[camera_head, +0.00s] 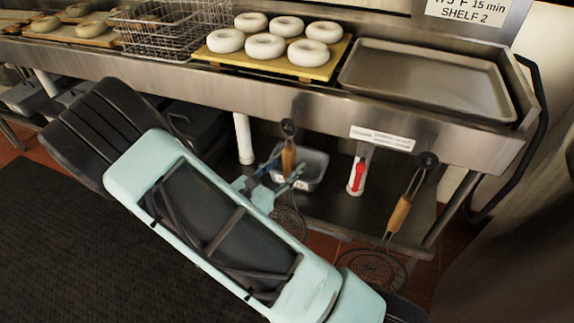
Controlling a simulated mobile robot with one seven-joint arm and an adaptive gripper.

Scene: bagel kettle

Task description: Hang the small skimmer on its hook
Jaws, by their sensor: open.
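The small skimmer has a wooden handle (289,159) and a dark round wire bowl (290,222). It hangs roughly upright below the left dark hook (289,127) on the steel counter's front; its top appears to be at the hook, but the exact contact is too small to tell. My gripper (283,174) is open, with its blue fingers around or close beside the lower handle. Whether they touch it cannot be told. My arm hides part of the bowl's surroundings.
A larger skimmer (398,215) hangs tilted from the right hook (427,160). A red and white bottle (357,174) and a grey pan (312,168) stand on the lower shelf. Above, bagels lie on a yellow board (262,64) beside an empty metal tray (425,80).

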